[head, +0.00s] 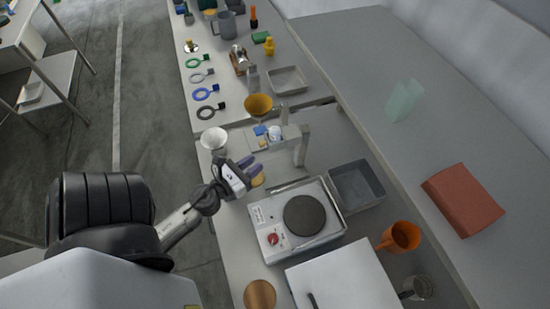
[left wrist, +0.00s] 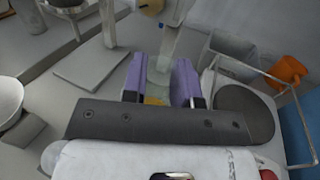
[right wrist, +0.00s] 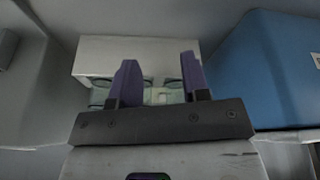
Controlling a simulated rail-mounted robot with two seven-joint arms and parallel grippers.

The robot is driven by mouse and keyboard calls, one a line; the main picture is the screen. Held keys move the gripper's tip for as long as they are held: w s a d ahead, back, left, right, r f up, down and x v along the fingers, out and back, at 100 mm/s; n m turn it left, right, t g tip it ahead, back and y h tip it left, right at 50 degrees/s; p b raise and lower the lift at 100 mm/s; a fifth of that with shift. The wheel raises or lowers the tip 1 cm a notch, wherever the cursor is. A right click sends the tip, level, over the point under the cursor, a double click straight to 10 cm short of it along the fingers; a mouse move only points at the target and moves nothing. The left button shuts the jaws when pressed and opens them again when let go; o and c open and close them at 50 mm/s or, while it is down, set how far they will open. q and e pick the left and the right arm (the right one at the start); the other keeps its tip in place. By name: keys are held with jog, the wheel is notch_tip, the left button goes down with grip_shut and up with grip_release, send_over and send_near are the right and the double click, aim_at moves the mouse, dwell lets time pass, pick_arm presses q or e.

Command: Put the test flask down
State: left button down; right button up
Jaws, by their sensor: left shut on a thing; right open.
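My left gripper (head: 253,166) is shut on the test flask. In the left wrist view, the clear greenish flask (left wrist: 158,74) stands between the purple fingers, with yellow-orange (left wrist: 155,101) showing low between them. In the head view the gripper mostly hides the flask; a yellow patch (head: 258,181) shows beside the fingers. The gripper is just left of the hotplate's back corner, in front of a grey stand (head: 299,148). I cannot tell whether the flask touches the bench. My right gripper (right wrist: 160,85) is open, shown only in its wrist view, with nothing clearly between its fingers.
The hotplate (head: 264,238) has a dark round plate. A white funnel or bowl (head: 214,138) stands left. A blue box (right wrist: 268,75) is beside the right gripper.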

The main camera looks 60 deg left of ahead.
pick_arm(q)
jog(key=shift+w+a+f+b, duration=0.2)
jog(key=shift+w+a+f, duration=0.2)
jog(key=shift+w+f, duration=0.8)
jog(key=shift+w+a+f+b, duration=0.15)
jog(key=shift+w+a+f, duration=0.35)
jog(key=shift+w, duration=1.2)
jog(key=shift+w+a+f+b, duration=0.2)
jog(key=shift+w+a+f, duration=0.1)
jog(key=shift+w+f, duration=0.95)
pick_arm(e)
jog(key=shift+d+f, duration=0.1)
jog(key=shift+f, duration=0.35)
pick_arm(q)
jog(key=shift+w+r, duration=0.15)
jog(key=shift+r, duration=0.1)
jog(key=shift+f, duration=0.15)
pick_arm(e)
jog(key=shift+f, duration=0.15)
pick_arm(q)
jog(key=shift+f, duration=0.1)
pick_arm(e)
jog(key=shift+f, duration=0.1)
pick_arm(q)
jog(key=c, duration=0.9)
grip_release()
